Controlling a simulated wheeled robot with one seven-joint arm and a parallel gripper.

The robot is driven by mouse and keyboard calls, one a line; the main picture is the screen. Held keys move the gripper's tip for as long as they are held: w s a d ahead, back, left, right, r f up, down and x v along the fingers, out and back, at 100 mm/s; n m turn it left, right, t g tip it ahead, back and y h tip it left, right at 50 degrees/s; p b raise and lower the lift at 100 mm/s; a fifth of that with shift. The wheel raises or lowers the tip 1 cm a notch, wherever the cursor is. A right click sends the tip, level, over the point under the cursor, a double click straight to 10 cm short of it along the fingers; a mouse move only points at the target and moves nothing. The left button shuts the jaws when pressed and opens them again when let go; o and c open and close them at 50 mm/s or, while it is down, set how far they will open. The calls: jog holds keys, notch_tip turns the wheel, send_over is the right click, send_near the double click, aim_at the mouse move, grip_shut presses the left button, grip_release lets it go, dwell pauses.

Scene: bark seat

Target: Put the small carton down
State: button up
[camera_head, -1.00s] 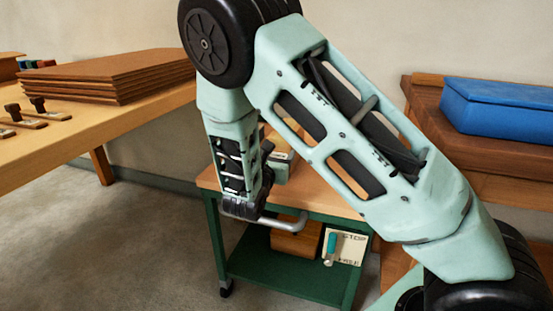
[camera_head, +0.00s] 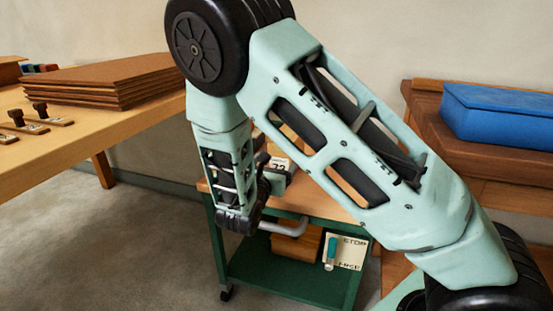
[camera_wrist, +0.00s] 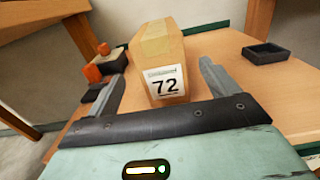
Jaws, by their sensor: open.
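The small carton (camera_wrist: 163,55) is a tan box with a white label reading 72. In the wrist view it stands on the wooden top of the green cart (camera_wrist: 222,60), between and ahead of the two fingers. My gripper (camera_wrist: 165,88) is open, with a visible gap between each finger and the carton.
A small dark tray (camera_wrist: 265,53) lies to the carton's right on the cart top. Dark items with orange parts (camera_wrist: 103,60) stand to its left. The cart's lower shelf (camera_head: 290,275) holds a wooden box and a STOP sign. A workbench (camera_head: 100,125) with stacked boards is at left.

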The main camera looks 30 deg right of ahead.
jog(key=p+v, duration=0.2)
jog(key=v, duration=0.7)
jog(key=s+m+g+y, duration=0.4)
jog(key=s+m+g, duration=0.6)
jog(key=s, duration=0.4)
jog(key=s+a+r+m+g+y, duration=0.1)
jog(key=s+a+r+m+y, duration=0.3)
jog(key=s+a+m+y, duration=0.4)
jog(key=s+a+y, duration=0.2)
jog(key=s+a, duration=0.1)
jog(key=a, duration=0.4)
jog(key=shift+s+y, duration=0.4)
jog(key=shift+r, duration=0.1)
